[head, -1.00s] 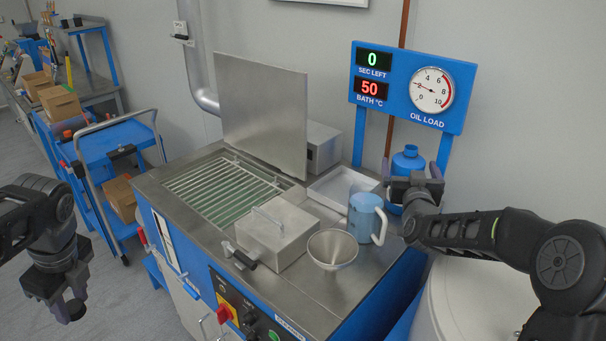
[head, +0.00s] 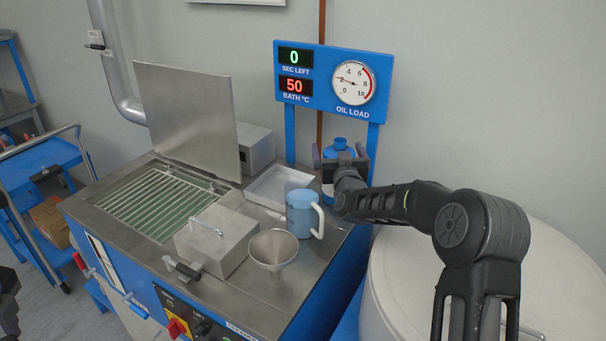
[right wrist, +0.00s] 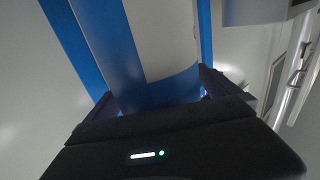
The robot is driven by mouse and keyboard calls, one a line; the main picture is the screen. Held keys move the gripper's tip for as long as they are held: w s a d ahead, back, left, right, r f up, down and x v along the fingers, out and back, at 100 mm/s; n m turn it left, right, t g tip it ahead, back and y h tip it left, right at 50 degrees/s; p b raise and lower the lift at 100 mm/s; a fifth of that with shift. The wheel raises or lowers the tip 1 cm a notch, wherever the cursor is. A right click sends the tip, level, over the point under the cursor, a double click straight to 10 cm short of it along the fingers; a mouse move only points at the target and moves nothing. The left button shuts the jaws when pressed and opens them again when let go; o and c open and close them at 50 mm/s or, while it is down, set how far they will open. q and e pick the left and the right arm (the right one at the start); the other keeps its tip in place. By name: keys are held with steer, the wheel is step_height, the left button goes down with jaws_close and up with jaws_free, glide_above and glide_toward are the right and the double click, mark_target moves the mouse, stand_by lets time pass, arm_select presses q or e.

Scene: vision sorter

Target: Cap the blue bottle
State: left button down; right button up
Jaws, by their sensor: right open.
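The blue bottle (head: 339,144) is at the back right corner of the steel bench in the head view, largely hidden behind my right gripper. Its narrow blue top shows above the gripper; I cannot tell whether that is a cap or a bare neck. My right gripper (head: 340,157) is open, with one finger on each side of the bottle near its shoulder. In the right wrist view, a blue surface (right wrist: 168,88), likely the bottle, lies between the fingers. Part of my left gripper (head: 8,300) shows at the left edge; its fingertips are not clear.
A light blue jug (head: 300,215) and a metal funnel (head: 273,250) stand left of my right arm. A shallow white tray (head: 278,186) lies behind the jug. A lidded steel box (head: 212,240) is farther left. A gauge panel (head: 333,83) rises behind the bottle.

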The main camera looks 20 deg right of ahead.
mark_target(338, 139)
steer(key=shift+c, duration=0.2)
steer(key=c, duration=2.1)
